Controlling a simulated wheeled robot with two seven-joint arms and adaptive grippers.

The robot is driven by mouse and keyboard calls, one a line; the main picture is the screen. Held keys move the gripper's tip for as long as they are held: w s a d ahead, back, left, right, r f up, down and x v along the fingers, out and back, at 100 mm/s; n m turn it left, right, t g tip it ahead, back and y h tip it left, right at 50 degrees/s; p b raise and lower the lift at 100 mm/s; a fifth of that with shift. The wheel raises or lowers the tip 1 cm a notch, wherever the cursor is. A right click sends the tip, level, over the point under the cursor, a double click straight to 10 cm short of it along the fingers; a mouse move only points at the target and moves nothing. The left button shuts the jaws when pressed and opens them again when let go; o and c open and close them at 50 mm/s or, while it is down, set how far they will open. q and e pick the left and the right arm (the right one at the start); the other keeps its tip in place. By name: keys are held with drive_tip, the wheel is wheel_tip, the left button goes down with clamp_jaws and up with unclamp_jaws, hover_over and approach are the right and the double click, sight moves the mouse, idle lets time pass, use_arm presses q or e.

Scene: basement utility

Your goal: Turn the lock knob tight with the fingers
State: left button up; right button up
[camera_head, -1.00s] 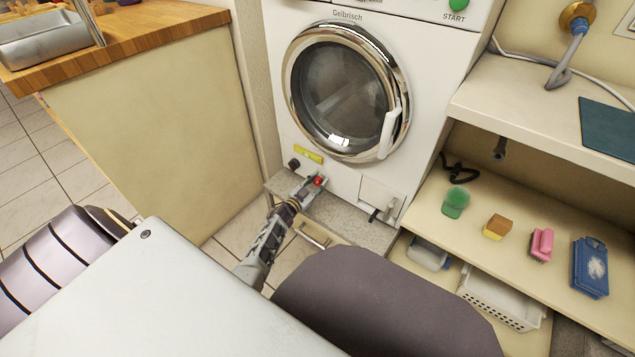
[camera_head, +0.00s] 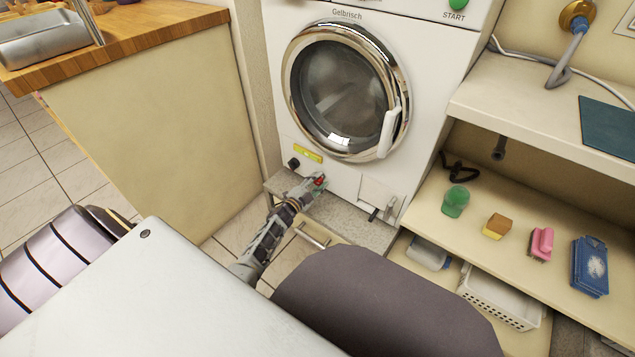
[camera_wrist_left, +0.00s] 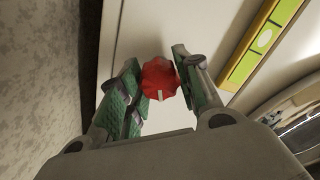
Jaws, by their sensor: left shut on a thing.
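The red lock knob (camera_head: 320,181) sits low on the front of the white washing machine (camera_head: 428,75), below the round door. In the left wrist view the knob (camera_wrist_left: 160,78) is a ribbed red knob with a pale mark on its lower edge. My left gripper (camera_head: 316,183) reaches the knob from the front. In the left wrist view its green-padded fingers (camera_wrist_left: 163,80) stand on both sides of the knob and are shut on it. The knob's far side is hidden. My right gripper is not in view.
A grey ledge (camera_head: 350,220) runs below. Shelves with a green item (camera_head: 455,201), a sponge and brushes stand at the right.

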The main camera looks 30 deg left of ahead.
use_arm(q)
drive_tip(key=m, duration=0.3)
drive_tip(key=shift+f, duration=0.1)
drive_tip(key=m, duration=0.7)
drive_tip(key=shift+f, duration=0.1)
drive_tip(key=shift+m, duration=0.4)
drive_tip(key=shift+d, duration=0.1)
drive_tip(key=o, duration=1)
drive_tip(key=shift+o, duration=0.2)
drive_tip(key=shift+s, duration=0.2)
